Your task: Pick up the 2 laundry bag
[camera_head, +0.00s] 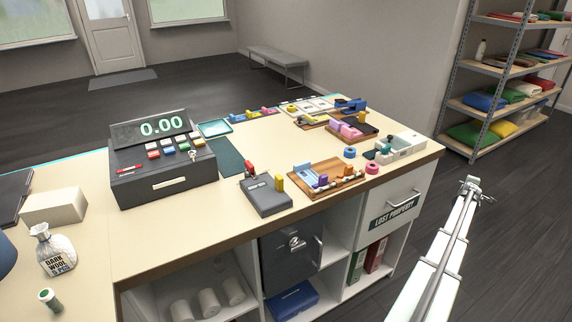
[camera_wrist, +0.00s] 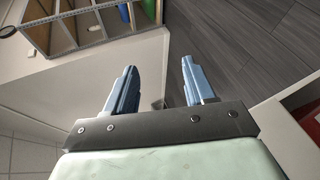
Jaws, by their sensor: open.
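My gripper (camera_head: 471,185) is to the right of the counter, over the dark floor, well apart from the bag. In the wrist view my gripper (camera_wrist: 158,82) shows two blue-grey fingers spread apart with nothing between them. I cannot make out the bag in the wrist view.
Storage shelves (camera_head: 470,100) stand at the right wall. The floor (camera_head: 500,240) around my gripper is clear.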

